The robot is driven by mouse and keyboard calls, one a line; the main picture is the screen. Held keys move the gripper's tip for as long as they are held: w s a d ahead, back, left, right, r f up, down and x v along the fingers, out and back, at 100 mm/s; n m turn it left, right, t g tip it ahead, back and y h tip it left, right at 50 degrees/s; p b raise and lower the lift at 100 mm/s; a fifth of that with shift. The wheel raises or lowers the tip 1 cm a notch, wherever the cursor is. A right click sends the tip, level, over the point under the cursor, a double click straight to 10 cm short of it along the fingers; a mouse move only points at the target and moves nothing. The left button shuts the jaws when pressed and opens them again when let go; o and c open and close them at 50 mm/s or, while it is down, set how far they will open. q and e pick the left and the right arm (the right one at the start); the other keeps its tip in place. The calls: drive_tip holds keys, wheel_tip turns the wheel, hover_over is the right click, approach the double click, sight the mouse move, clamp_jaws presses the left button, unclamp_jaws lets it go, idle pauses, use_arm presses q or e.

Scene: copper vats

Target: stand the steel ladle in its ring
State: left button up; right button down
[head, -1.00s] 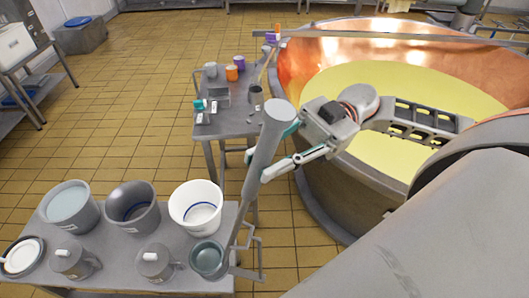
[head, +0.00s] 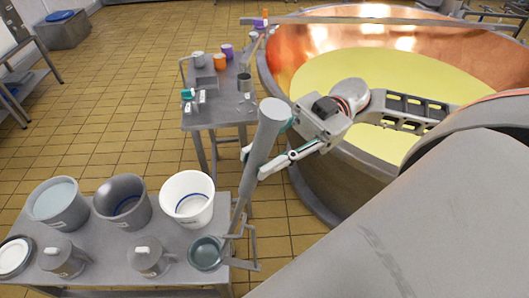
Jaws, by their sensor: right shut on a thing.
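The steel ladle is a long grey handle (head: 262,146), thick at the top and thinner below, leaning from upper right to lower left. My right gripper (head: 262,162) is shut on the upper handle, coming in from the right. A metal wire bracket (head: 254,233) sticks out from the bench's right end, close to the lower handle; I cannot tell if this is the ring, or whether the ladle touches it. My left gripper is out of view.
The near bench (head: 105,262) holds grey buckets (head: 123,203), a white bucket (head: 188,200) and lidded pots (head: 148,257). A second small table (head: 222,113) with cups stands behind. The copper vat (head: 300,60) with yellow liquid is at right.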

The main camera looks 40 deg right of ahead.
drive_tip(key=shift+d+f, duration=0.1)
drive_tip(key=shift+d, duration=0.05)
idle(0.6)
drive_tip(key=c, duration=1.8)
unclamp_jaws()
drive_tip(key=shift+d, duration=0.1)
drive_tip(key=shift+w+d+f, duration=0.1)
drive_tip(key=shift+w+d, duration=0.1)
drive_tip(key=shift+d, duration=1.1)
drive_tip(key=shift+w+d+f, duration=0.1)
drive_tip(key=shift+w+d, duration=0.1)
drive_tip(key=shift+d, duration=1.05)
drive_tip(key=shift+w+d+f, duration=0.1)
drive_tip(key=shift+w+d, duration=0.1)
drive_tip(key=shift+d, duration=1.1)
drive_tip(key=shift+s, duration=0.1)
